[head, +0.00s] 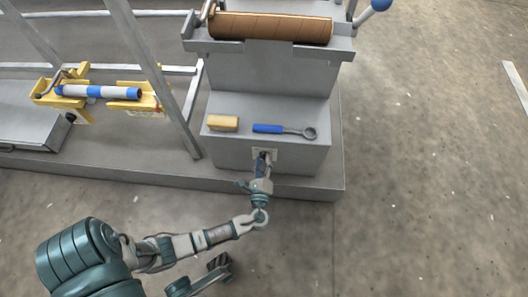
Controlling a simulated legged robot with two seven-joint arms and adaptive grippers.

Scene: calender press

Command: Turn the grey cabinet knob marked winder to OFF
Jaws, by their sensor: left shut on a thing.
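The grey cabinet (305,155) stands on a low plinth, with a small pale plate (275,152) on its front face. My left gripper (263,160) points at this plate from the front and is shut on the grey knob there. The gripper covers the knob, so its pointer and the direction it faces are hidden. The marking "winder" and any OFF label are too small or hidden to read.
On the cabinet's ledge lie a tan block (223,123) and a blue-handled ring tool (284,129). Above is a brown roll (270,27). A blue-and-white roller (98,92) sits in yellow holders to the left. The floor (430,170) at right is clear.

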